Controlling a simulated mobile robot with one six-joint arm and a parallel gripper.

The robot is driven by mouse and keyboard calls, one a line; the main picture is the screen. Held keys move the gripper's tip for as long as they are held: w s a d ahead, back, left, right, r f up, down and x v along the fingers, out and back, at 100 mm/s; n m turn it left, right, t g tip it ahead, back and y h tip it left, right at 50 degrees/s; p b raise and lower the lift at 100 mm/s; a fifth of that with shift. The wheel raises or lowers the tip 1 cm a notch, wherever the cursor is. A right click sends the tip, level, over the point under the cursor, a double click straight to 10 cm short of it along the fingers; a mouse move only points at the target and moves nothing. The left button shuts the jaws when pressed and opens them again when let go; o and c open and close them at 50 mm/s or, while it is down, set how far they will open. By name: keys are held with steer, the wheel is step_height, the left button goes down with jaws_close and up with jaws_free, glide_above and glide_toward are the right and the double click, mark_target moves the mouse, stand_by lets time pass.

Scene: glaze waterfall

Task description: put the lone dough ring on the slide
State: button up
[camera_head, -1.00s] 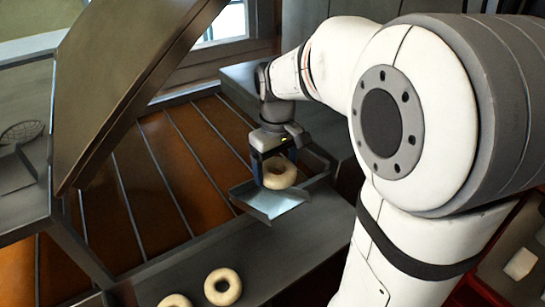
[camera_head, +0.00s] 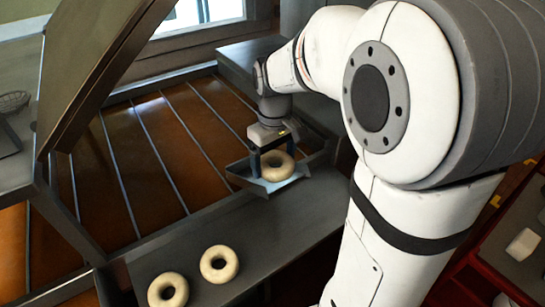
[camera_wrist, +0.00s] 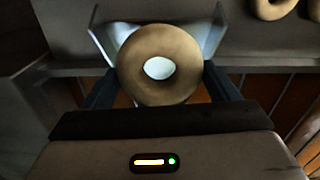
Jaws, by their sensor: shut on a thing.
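A pale dough ring (camera_head: 277,166) is between the fingers of my gripper (camera_head: 271,162), which is shut on it. The ring also shows in the wrist view (camera_wrist: 160,65), gripped at its sides by the two dark fingers. The slide (camera_head: 262,187) is a small metal chute at the edge of the fryer. The ring is over the slide in both views; whether it touches the surface I cannot tell. The ring and gripper hide part of the slide.
Two more dough rings (camera_head: 219,264) (camera_head: 168,291) lie on the grey counter (camera_head: 270,235) at the front. Brown liquid with metal dividers (camera_head: 150,140) fills the wide tank at left. A raised metal panel (camera_head: 105,60) leans over its left side.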

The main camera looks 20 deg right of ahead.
steer(key=o, duration=0.9)
steer(key=shift+r, duration=0.1)
step_height(320, 180, up, 8)
steer(key=shift+f+b, duration=0.2)
steer(key=shift+b, duration=0.25)
stand_by(0.8)
steer(key=s+f+m+t, duration=0.1)
steer(key=s+f+m, duration=0.1)
steer(key=s, duration=0.4)
steer(key=s+f+m+t, duration=0.2)
steer(key=s+f, duration=0.1)
steer(key=s, duration=0.4)
steer(key=shift+s+a+f, duration=0.2)
steer(key=shift+a+f, duration=0.05)
steer(key=shift+f, duration=0.1)
steer(key=shift+s+f, duration=0.3)
steer(key=shift+f, duration=0.05)
steer(key=shift+c, duration=0.2)
